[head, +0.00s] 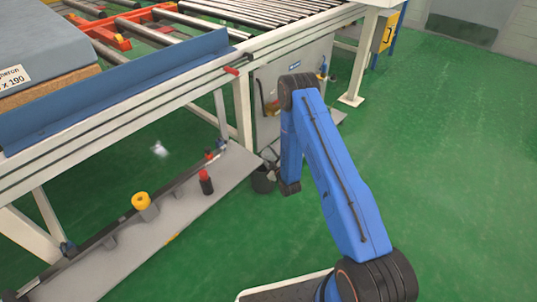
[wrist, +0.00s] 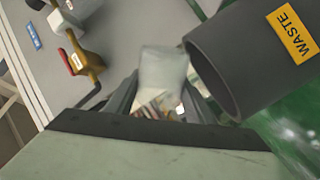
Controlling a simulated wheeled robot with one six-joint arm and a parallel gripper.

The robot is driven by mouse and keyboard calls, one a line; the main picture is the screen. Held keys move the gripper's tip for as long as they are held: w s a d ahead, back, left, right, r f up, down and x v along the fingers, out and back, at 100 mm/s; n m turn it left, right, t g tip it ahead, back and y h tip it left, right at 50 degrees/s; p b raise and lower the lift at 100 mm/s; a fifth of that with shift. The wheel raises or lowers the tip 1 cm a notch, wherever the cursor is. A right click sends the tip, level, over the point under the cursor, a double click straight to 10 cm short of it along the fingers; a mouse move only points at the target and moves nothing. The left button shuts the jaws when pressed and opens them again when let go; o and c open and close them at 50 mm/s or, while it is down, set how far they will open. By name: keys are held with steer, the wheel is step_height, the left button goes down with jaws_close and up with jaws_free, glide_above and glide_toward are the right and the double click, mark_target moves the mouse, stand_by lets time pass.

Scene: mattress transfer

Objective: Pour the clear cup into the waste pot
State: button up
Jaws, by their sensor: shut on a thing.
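The clear cup (wrist: 163,68) is pale and see-through, and it sits between the fingers of my gripper (wrist: 162,98) in the wrist view. My gripper is shut on it. The dark grey waste pot (wrist: 222,62), with a yellow WASTE label (wrist: 291,33), is just right of the cup, its open mouth facing the cup side. I cannot tell whether the cup touches the rim or what is in it. In the head view the waste pot (head: 262,183) stands beside the conveyor frame, and my gripper (head: 272,172) is at its top, small and partly hidden by my blue arm.
A grey ledge (head: 120,262) below the conveyor carries a red-topped dark bottle (head: 206,184) and a yellow-topped item (head: 142,203). A grey panel (head: 290,85) stands behind the pot. A yellow and red valve (wrist: 80,58) shows in the wrist view. Green floor on the right is clear.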

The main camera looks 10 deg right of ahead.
steer(key=m, duration=0.3)
steer(key=shift+d+f+y, duration=0.3)
steer(key=shift+d, duration=0.05)
steer(key=shift+m, duration=0.3)
steer(key=shift+a+r+m+t+y, duration=0.15)
steer(key=shift+r+m, duration=0.35)
steer(key=shift+m, duration=0.35)
steer(key=shift+r+m+t+y, duration=0.1)
steer(key=shift+r+m, duration=0.45)
steer(key=shift+m, duration=0.35)
steer(key=shift+a+r+m+t+y, duration=0.15)
steer(key=shift+r+m, duration=0.35)
steer(key=shift+m, duration=0.35)
steer(key=shift+d, duration=0.1)
